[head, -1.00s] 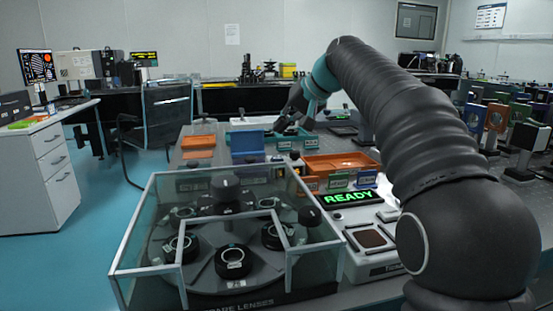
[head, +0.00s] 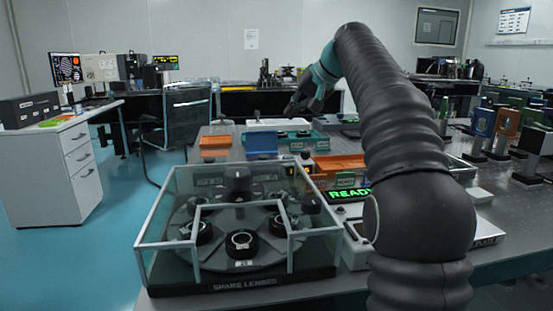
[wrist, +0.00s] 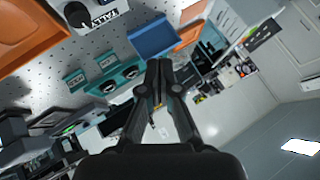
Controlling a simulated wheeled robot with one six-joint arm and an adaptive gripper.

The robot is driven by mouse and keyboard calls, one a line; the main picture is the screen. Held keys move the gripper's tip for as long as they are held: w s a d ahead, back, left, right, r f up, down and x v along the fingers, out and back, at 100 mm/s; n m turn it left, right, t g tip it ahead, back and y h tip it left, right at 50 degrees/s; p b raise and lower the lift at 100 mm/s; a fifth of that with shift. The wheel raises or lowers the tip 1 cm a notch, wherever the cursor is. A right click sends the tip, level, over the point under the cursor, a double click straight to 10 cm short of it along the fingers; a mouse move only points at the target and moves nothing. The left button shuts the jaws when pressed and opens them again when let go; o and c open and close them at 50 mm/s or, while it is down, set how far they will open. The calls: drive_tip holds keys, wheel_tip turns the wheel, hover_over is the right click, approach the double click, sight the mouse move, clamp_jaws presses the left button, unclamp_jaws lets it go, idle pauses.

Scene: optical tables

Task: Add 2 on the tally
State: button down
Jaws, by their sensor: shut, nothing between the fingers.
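The tally shows at the top left of the wrist view as a white block with a "TALLY" label (wrist: 108,15) beside a round black knob (wrist: 75,13). Its count cannot be read. In the head view I cannot clearly pick it out among the small labelled things by the orange tray. My gripper (head: 293,113) is raised above the far part of the table, behind and above the teal tray. In the wrist view my gripper (wrist: 159,64) has its fingers together with nothing held, and the tally lies apart from it, up and to the left.
A teal tray (head: 313,143) with dark round parts, a blue bin (head: 261,145) and an orange tray (head: 338,164) stand on the table. A glass case (head: 166,245) of lenses fills the near side. A green READY display (head: 349,194) sits beside it.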

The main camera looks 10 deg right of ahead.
sight(291, 157)
drive_tip(key=shift+a, duration=0.15)
drive_tip(key=shift+f+b, duration=2.4)
drive_tip(key=shift+f, duration=2)
drive_tip(key=shift+f, duration=0.15)
drive_tip(key=shift+f, duration=0.3)
drive_tip(key=shift+f+b, duration=0.4)
drive_tip(key=shift+b, duration=0.05)
drive_tip(key=shift+r, duration=0.15)
drive_tip(key=shift+r+p, duration=0.7)
drive_tip(key=shift+p, duration=0.25)
drive_tip(key=shift+r, duration=0.1)
